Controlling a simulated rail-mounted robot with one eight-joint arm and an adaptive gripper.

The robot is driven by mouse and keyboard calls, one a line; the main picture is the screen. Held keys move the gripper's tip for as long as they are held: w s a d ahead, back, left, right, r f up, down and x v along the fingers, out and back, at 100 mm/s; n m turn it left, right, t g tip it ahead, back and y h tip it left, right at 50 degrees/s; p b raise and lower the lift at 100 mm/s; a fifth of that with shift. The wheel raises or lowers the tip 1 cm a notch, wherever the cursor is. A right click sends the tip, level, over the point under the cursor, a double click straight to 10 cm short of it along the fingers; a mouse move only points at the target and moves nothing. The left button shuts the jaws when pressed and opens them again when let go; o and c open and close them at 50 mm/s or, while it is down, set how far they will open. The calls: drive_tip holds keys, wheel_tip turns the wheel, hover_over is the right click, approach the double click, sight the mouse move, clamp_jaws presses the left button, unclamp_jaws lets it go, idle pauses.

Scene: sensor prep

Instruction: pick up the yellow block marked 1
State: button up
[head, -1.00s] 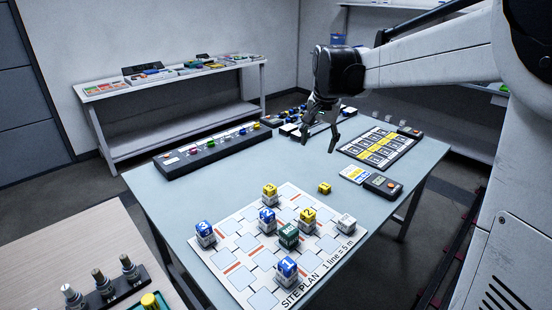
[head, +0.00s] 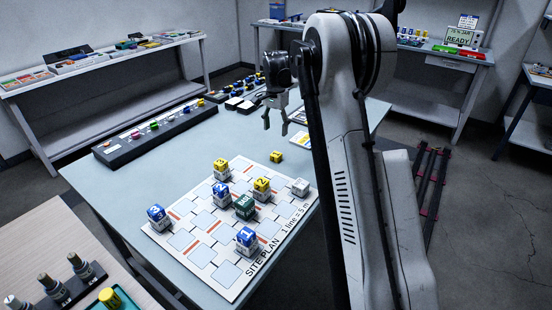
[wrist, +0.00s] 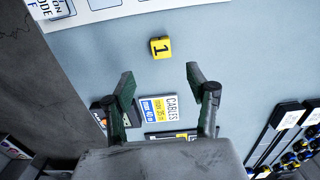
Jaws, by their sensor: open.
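The yellow block marked 1 (head: 276,156) lies alone on the blue-grey table, just beyond the site plan board (head: 226,273). In the wrist view the yellow block (wrist: 160,49) shows its black 1 sideways. My gripper (head: 275,126) is open and empty, pointing down above the table. In the wrist view my gripper's fingertips (wrist: 160,75) stand wide apart, with the block centred ahead of them and not touched.
Several blocks stand on the board, including a yellow one marked 2 (head: 262,186) and a white one (head: 300,187). A cables card (wrist: 158,107) lies near the yellow block. A long dark rack (head: 155,132) stands farther left. Table around the block is clear.

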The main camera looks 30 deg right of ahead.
sight(276, 154)
wheel_tip(276, 154, down, 8)
drive_tip(key=shift+r+b, duration=0.1)
drive_tip(key=shift+b, duration=0.2)
drive_tip(key=shift+w+d+f, duration=0.1)
drive_tip(key=shift+f, duration=1.2)
drive_tip(key=shift+w+d+f, duration=0.1)
drive_tip(key=shift+f, duration=1.15)
drive_tip(key=c, duration=1.1)
drive_tip(key=shift+o, duration=0.2)
drive_tip(key=shift+r, duration=0.1)
